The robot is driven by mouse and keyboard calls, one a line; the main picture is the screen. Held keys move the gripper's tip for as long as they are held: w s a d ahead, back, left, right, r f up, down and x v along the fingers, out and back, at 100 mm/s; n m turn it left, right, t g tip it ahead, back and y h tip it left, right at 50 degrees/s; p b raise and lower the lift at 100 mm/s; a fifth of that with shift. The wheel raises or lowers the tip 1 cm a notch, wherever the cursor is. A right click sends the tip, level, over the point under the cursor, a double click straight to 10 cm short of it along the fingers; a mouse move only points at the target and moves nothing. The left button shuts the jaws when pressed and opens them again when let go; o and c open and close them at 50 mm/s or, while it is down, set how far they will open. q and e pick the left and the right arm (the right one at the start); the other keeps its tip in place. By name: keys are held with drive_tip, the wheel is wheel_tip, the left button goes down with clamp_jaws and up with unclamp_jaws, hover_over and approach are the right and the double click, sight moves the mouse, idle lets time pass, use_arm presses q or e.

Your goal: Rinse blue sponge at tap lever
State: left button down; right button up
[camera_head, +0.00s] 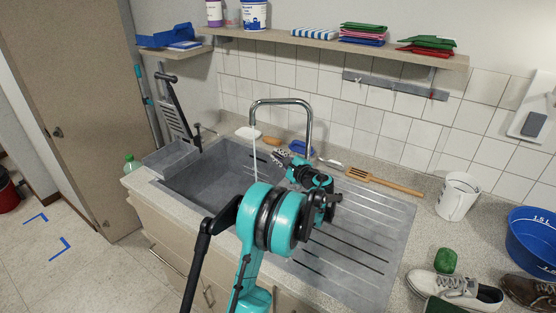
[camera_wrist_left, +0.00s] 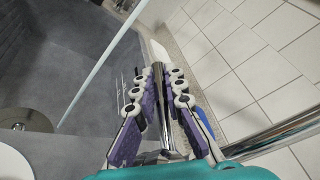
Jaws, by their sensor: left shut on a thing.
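My left gripper (camera_head: 281,157) is at the back edge of the sink, close by the tap (camera_head: 309,115). In the left wrist view its fingers (camera_wrist_left: 167,88) are closed around a slim chrome part (camera_wrist_left: 161,105), which looks like the tap lever. The gripper hides most of that part in the head view. A thin, pale water stream (camera_head: 255,160) falls from the spout into the basin; it also shows in the left wrist view (camera_wrist_left: 100,68). A blue thing (camera_head: 299,147), perhaps the sponge, lies just behind the gripper. My right gripper is not in view.
The grey sink (camera_head: 210,185) has a ribbed drainer (camera_head: 350,235) on its right. A shelf (camera_head: 300,40) runs above.

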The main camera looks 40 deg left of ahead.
use_arm(q)
drive_tip(key=c, duration=1.6)
unclamp_jaws()
drive_tip(key=v, duration=1.2)
drive_tip(key=s+d+f+n+h, duration=0.2)
drive_tip(key=s+d+h, duration=0.3)
drive_tip(key=s+d, duration=0.4)
drive_tip(key=s+d+f+n+t+h, duration=0.1)
drive_tip(key=s+d+f+n+h, duration=0.1)
drive_tip(key=s+d+n+h, duration=0.3)
drive_tip(key=s+d+f+n+t+h, duration=0.1)
drive_tip(key=s+d+h, duration=0.5)
drive_tip(key=s+d, duration=0.7)
drive_tip(key=shift+d+f+n, duration=0.2)
drive_tip(key=shift+f+n, duration=0.45)
drive_tip(key=shift+n, duration=0.55)
